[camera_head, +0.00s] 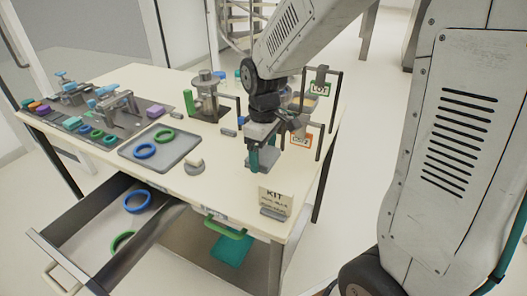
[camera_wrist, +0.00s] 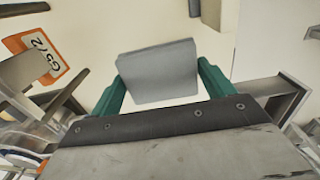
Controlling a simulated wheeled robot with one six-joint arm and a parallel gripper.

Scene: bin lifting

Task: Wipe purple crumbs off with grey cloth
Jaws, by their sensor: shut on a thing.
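My gripper (camera_head: 263,164) is over the right part of the cream table (camera_head: 225,180), pointing down. Its green fingers (camera_wrist: 160,90) are closed on the grey cloth (camera_wrist: 158,77), which looks like a flat, stiff grey pad in the wrist view. In the head view the cloth (camera_head: 268,156) shows as a grey patch between the fingers, close to the tabletop. I cannot tell whether it touches the table. I make out no purple crumbs in either view; the gripper may hide some of the surface.
A grey tray (camera_head: 184,156) with blue and green rings lies left. A KIT sign (camera_head: 276,200) stands at the front right edge. A rack with labels (camera_head: 319,88) stands behind my gripper. An open drawer (camera_head: 75,240) juts out at the front left. A metal fixture (camera_head: 207,95) stands mid-table.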

